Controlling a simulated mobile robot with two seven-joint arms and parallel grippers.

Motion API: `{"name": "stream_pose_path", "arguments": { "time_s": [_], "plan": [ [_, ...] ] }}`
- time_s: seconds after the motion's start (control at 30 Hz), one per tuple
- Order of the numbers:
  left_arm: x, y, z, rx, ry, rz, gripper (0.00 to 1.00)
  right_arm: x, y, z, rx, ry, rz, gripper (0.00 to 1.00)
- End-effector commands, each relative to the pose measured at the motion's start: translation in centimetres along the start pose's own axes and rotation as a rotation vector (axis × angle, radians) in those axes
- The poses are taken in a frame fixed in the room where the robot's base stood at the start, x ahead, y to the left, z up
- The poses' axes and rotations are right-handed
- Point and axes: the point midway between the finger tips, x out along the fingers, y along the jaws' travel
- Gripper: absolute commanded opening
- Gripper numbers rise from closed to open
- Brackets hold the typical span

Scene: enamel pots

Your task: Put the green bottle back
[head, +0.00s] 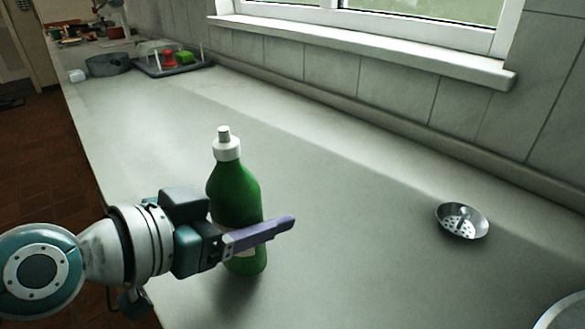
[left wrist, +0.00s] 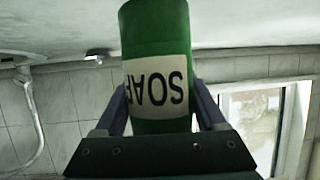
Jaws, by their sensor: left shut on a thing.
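The green bottle (head: 235,190) has a white cap and stands roughly upright at the counter's left side in the head view. My left gripper (head: 258,237) is shut on the bottle's lower half, with a purple finger across its front. In the left wrist view, the bottle (left wrist: 157,30) sits between the two fingers (left wrist: 160,105), and its label reads SOAP upside down. I cannot tell whether the bottle's base touches the counter. My right gripper is not in view.
The grey counter (head: 340,200) is mostly clear. A metal strainer (head: 462,221) lies to the right. A grey bowl (head: 108,64) and a dark tray (head: 178,69) with small red and green things stand at the far end. A tiled wall and window sill (head: 370,52) bound the back.

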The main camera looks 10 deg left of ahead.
Motion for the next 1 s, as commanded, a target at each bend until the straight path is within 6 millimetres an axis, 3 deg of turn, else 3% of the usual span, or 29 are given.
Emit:
{"name": "stream_pose_path", "arguments": {
  "time_s": [0.1, 0.5, 0.53, 0.73, 1.0],
  "plan": [
    [0.62, -0.08, 1.36, 0.000, 0.002, -0.002, 0.00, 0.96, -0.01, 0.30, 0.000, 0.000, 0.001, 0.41],
    [0.78, -0.07, 1.73, 0.001, 0.003, -0.001, 0.00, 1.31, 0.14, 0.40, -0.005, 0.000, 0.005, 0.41],
    [0.71, -0.04, 1.65, 0.000, 0.001, -0.001, 0.76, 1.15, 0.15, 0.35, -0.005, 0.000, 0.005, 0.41],
    [0.69, -0.04, 1.62, 0.000, 0.000, -0.001, 0.99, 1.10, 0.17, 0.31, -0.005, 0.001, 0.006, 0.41],
    [0.63, -0.04, 1.47, 0.000, 0.000, -0.001, 1.00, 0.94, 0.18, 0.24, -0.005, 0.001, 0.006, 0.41]
  ]
}}
